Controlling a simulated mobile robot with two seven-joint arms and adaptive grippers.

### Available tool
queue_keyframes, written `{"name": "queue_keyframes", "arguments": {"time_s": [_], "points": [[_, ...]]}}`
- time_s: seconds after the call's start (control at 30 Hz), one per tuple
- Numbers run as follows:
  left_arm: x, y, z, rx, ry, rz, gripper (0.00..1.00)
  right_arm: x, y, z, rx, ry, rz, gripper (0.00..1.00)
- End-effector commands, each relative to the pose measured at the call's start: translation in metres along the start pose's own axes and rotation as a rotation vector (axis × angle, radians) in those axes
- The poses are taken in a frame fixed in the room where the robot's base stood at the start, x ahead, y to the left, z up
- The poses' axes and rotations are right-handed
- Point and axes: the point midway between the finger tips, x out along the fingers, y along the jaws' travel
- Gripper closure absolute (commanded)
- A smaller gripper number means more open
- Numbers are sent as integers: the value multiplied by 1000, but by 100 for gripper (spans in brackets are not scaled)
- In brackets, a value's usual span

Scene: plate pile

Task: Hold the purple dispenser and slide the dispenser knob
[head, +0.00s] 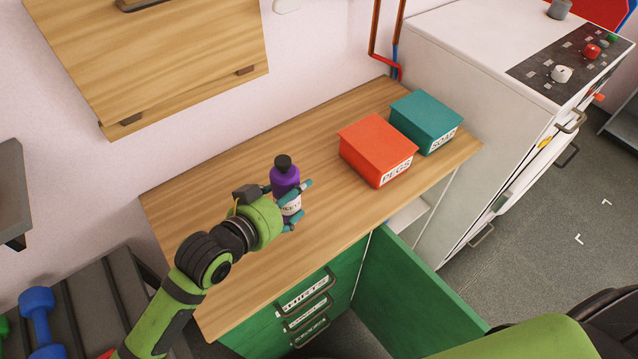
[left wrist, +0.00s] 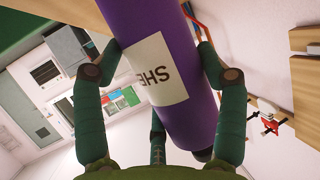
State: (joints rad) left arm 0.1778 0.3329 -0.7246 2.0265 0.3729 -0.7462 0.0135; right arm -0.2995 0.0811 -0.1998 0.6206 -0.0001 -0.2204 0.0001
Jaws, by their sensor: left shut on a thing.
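The purple dispenser (head: 285,180) is a small bottle with a white label and a dark knob (head: 283,162) on top. It is upright over the wooden counter, left of the red box; I cannot tell whether its base touches the counter. My left gripper (head: 294,205) is shut on it, with teal fingers around its labelled body. In the left wrist view the dispenser (left wrist: 178,80) fills the middle, with fingers of the left gripper (left wrist: 155,90) on both sides. My right gripper is not in view; part of my right arm shows at the bottom right of the head view.
A red box (head: 375,145) labelled PEGS and a teal box (head: 427,118) labelled SOAP stand at the right of the counter (head: 230,285). Green drawers (head: 325,280) are below, with a green door (head: 405,290) open. A wooden wall cabinet (head: 160,50) hangs above.

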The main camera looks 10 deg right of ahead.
Motion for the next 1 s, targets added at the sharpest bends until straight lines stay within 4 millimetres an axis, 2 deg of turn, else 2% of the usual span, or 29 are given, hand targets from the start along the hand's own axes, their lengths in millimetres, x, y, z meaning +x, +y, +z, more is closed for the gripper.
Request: {"name": "queue_keyframes", "arguments": {"time_s": [0.03,0.1,0.23,0.67,1.0], "points": [[-4,-15,6,-1,0,-9,83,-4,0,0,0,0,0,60],[-6,-30,13,-6,7,-15,83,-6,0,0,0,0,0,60],[-9,-44,21,-16,16,-22,83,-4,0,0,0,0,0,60],[0,-44,43,-17,18,-23,83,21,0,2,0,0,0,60],[0,-44,44,-17,17,-22,83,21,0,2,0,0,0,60]]}}
